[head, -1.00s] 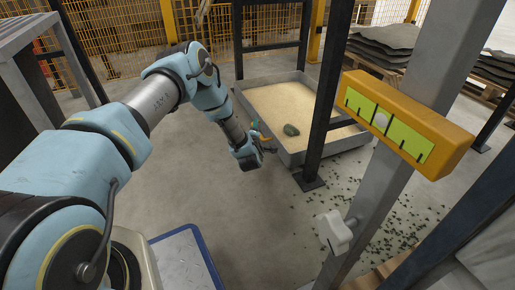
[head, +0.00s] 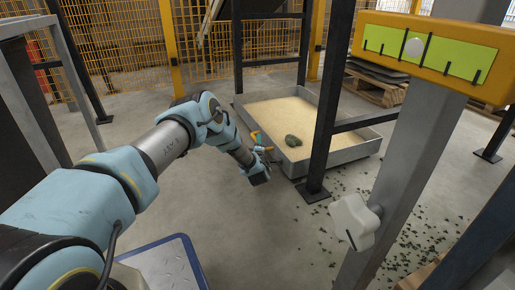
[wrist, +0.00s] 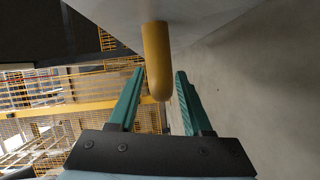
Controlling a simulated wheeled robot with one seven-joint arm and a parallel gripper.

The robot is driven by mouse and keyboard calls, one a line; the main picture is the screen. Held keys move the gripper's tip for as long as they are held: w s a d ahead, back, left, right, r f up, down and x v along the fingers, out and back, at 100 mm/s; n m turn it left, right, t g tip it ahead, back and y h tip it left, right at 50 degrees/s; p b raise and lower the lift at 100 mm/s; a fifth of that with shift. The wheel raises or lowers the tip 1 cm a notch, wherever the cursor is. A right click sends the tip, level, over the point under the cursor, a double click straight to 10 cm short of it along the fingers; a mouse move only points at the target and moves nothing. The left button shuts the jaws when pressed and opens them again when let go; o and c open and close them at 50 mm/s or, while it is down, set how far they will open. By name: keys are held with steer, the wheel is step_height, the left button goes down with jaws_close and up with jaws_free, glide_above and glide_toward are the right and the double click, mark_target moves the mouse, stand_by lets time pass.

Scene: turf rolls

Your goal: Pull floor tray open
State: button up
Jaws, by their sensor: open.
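The floor tray (head: 341,155) is a shallow grey metal tray filled with pale sand, low on the floor between dark posts. A yellow bar handle (wrist: 156,60) juts from its grey wall (wrist: 190,18) in the wrist view. My gripper (wrist: 160,76) is open, with one teal finger on each side of the handle's rounded end. Gaps show between handle and fingers, and I cannot tell their exact depth. In the head view my gripper (head: 262,150) is at the tray's near left side, and my wrist hides part of it.
A dark upright post (head: 325,105) stands at the tray's near side. A grey post with a yellow panel (head: 428,48) and white knob (head: 354,221) is close at right. Bare floor (head: 240,215) lies in front of the tray.

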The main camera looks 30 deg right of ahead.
steer(key=shift+w+d, duration=0.25)
steer(key=shift+w, duration=0.15)
steer(key=shift+c, duration=0.2)
jaws_close()
stand_by(1.1)
